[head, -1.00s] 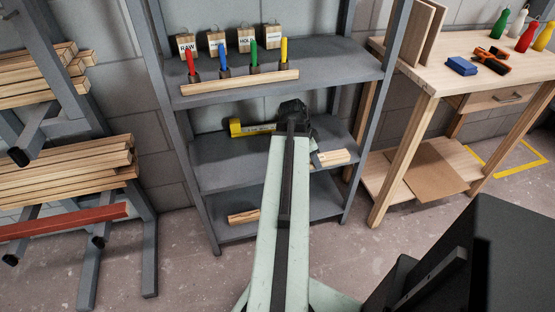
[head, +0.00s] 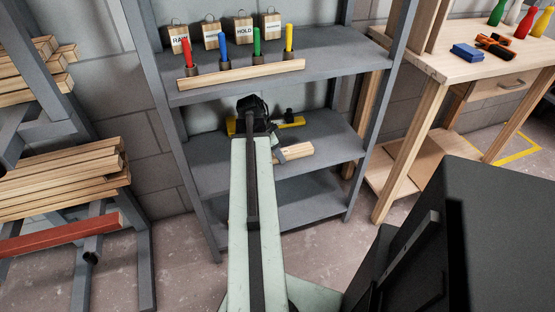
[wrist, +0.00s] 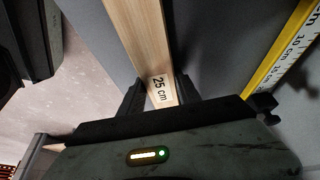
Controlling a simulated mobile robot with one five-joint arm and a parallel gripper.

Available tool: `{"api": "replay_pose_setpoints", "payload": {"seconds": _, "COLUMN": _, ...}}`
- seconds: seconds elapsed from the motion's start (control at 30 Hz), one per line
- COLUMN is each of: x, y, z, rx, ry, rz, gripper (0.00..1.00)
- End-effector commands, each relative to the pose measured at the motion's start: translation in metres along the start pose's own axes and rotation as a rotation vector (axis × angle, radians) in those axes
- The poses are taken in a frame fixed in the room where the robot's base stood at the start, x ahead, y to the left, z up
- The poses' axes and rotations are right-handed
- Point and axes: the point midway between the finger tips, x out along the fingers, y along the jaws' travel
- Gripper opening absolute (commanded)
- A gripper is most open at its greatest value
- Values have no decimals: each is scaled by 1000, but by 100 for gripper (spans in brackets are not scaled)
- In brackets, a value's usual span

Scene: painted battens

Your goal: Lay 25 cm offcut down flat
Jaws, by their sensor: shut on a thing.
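The 25 cm offcut is a pale wooden batten (wrist: 140,35) with a "25 cm" label near its held end. My gripper (wrist: 157,92) is shut on that end, with one dark finger on each side. In the head view the offcut (head: 295,152) shows just right of my wrist, at the middle shelf (head: 330,140) of the grey rack. It looks roughly level there. I cannot tell whether it touches the shelf. My gripper's fingers are mostly hidden behind my arm in the head view.
A yellow measuring piece (head: 290,121) lies behind the offcut; its scale shows beside my gripper in the wrist view (wrist: 288,50). The upper shelf holds colored markers and a wooden strip (head: 240,75). A batten rack (head: 60,180) stands left, a workbench (head: 450,65) right.

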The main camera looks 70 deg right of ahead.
Motion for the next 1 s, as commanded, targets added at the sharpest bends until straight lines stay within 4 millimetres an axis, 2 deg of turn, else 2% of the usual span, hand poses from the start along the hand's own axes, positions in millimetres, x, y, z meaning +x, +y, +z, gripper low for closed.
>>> {"api": "replay_pose_setpoints", "payload": {"seconds": 0.27, "x": 4, "y": 2, "z": -5, "rx": 10, "ry": 0, "rz": 4, "gripper": 0}}
{"api": "replay_pose_setpoints", "payload": {"seconds": 0.3, "x": 5, "y": 2, "z": -6, "rx": 11, "ry": 0, "rz": 4, "gripper": 42}}
{"api": "replay_pose_setpoints", "payload": {"seconds": 0.37, "x": 4, "y": 2, "z": -7, "rx": 12, "ry": 0, "rz": 5, "gripper": 59}}
{"api": "replay_pose_setpoints", "payload": {"seconds": 0.4, "x": 4, "y": 2, "z": -7, "rx": 12, "ry": 0, "rz": 5, "gripper": 61}}
{"api": "replay_pose_setpoints", "payload": {"seconds": 0.67, "x": 4, "y": 2, "z": -8, "rx": 13, "ry": 0, "rz": 5, "gripper": 61}}
{"api": "replay_pose_setpoints", "payload": {"seconds": 0.77, "x": -3, "y": 2, "z": -10, "rx": 12, "ry": 0, "rz": 5, "gripper": 61}}
{"api": "replay_pose_setpoints", "payload": {"seconds": 0.87, "x": -22, "y": 2, "z": -11, "rx": 11, "ry": 0, "rz": 5, "gripper": 61}}
{"api": "replay_pose_setpoints", "payload": {"seconds": 1.0, "x": -58, "y": 2, "z": -13, "rx": 12, "ry": 0, "rz": 4, "gripper": 61}}
